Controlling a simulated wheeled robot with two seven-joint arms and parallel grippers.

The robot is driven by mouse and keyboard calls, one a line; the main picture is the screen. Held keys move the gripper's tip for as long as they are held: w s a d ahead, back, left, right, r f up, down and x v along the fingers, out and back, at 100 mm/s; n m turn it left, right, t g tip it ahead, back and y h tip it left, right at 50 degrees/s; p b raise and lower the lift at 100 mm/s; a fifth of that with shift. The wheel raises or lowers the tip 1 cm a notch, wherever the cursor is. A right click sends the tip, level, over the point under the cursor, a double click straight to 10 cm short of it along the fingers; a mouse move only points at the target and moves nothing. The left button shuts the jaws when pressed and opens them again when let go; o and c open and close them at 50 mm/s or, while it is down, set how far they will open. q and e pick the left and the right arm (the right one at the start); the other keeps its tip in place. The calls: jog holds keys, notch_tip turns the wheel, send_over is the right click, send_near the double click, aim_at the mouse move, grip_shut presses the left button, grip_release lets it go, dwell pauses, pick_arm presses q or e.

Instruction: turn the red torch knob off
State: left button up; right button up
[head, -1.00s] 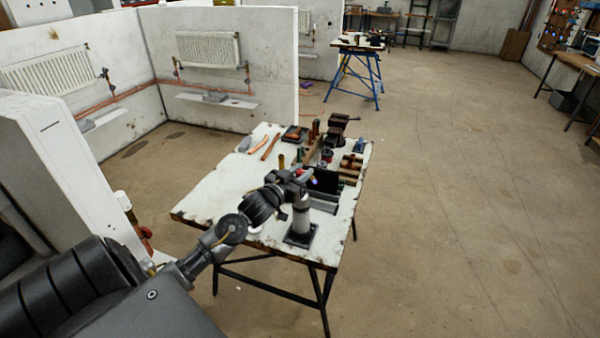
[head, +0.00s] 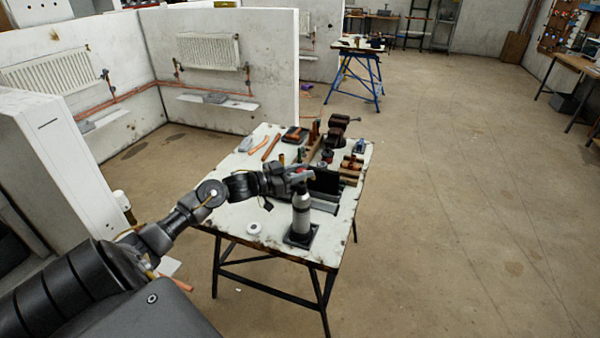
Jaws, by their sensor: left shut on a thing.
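The torch (head: 301,217) is a grey cylinder standing upright on a black square base on the near right part of the white workbench (head: 232,215). My left gripper (head: 298,177) is shut at the torch's head, above the cylinder. Its fingers cover the red knob, so the knob's colour and turn cannot be seen. No flame or glow shows at the torch head. My right gripper is not in view.
A dark upright panel (head: 323,185) stands just behind the torch. A vise (head: 338,130), copper-coloured pieces and several tools lie farther back. A white roll (head: 254,228) lies at the bench's near left. The floor to the right is clear.

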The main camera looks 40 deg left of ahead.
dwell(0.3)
pick_arm(q)
jog(key=o, duration=0.9)
jog(key=shift+o, duration=0.2)
jog(key=shift+s+a+f, duration=0.15)
jog(key=shift+s+a, duration=0.05)
jog(key=shift+s, duration=0.15)
jog(key=b+v, duration=0.3)
jog(key=v, duration=0.7)
